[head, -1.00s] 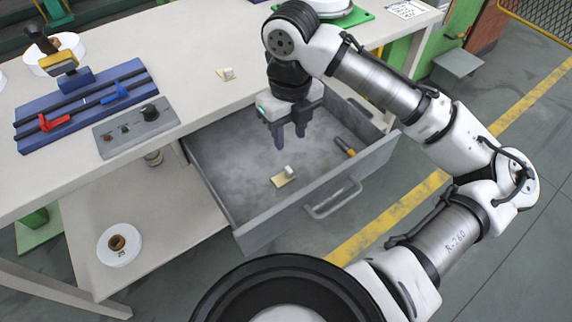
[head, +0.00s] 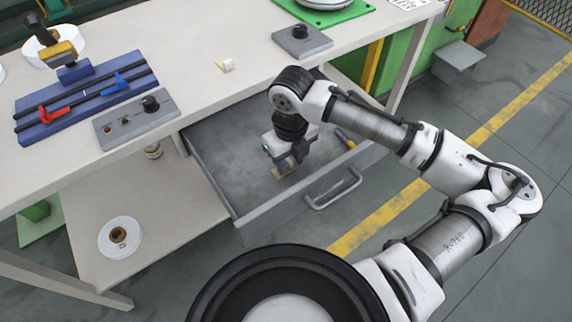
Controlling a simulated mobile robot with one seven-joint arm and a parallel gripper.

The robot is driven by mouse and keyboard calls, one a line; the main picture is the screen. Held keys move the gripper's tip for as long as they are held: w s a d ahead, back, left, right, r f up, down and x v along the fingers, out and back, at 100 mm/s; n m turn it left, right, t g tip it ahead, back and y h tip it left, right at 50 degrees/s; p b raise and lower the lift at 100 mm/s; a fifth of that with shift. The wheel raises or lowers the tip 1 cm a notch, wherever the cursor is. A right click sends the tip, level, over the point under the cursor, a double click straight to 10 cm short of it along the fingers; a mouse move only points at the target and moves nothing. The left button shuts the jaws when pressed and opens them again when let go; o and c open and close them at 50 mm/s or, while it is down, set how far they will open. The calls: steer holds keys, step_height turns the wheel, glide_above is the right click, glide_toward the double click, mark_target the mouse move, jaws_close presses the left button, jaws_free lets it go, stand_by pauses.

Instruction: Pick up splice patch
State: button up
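A small beige splice patch (head: 281,171) with a pale raised tab lies on the floor of the open grey drawer, now mostly hidden by my gripper. My gripper (head: 288,166) points down inside the drawer with its fingertips right at the patch. I cannot tell whether the fingers touch it or have closed on it. A similar small beige piece with a pale tab (head: 226,65) lies on the tabletop near its front edge.
The open drawer (head: 262,215) has raised walls and a front handle (head: 335,190). A yellow-and-black tool (head: 345,138) lies at its right. A control box (head: 137,119), a blue fixture (head: 85,100) and a grey block (head: 302,40) stand on the table.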

steer(key=shift+c, duration=0.2)
jaws_close()
